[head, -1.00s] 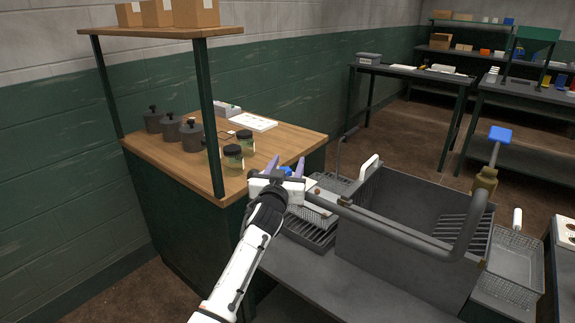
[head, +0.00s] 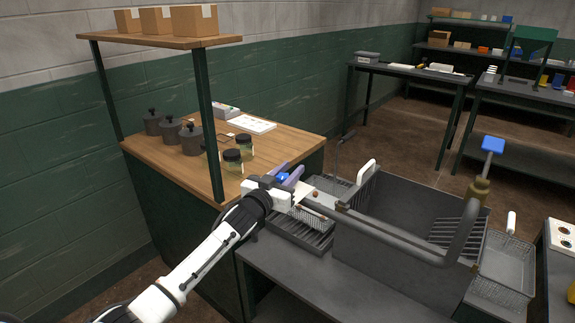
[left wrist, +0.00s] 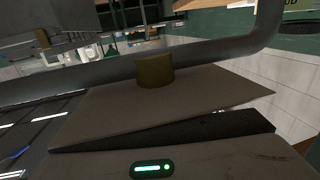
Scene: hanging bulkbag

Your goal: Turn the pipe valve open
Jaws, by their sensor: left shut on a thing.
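A grey pipe (head: 390,228) runs across the front of a sink and bends upward at its right end, where a brass fitting (head: 479,188) carries a blue handle (head: 493,145). The handle's exact angle is hidden. My right gripper is not in view.
The grey sink (head: 400,262) stands just beyond the pipe, with a wire basket (head: 505,262) on its right. A wooden counter (head: 180,165) with jars and dark pots is at the left, near my left arm. Its shelf post (head: 209,125) stands close by.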

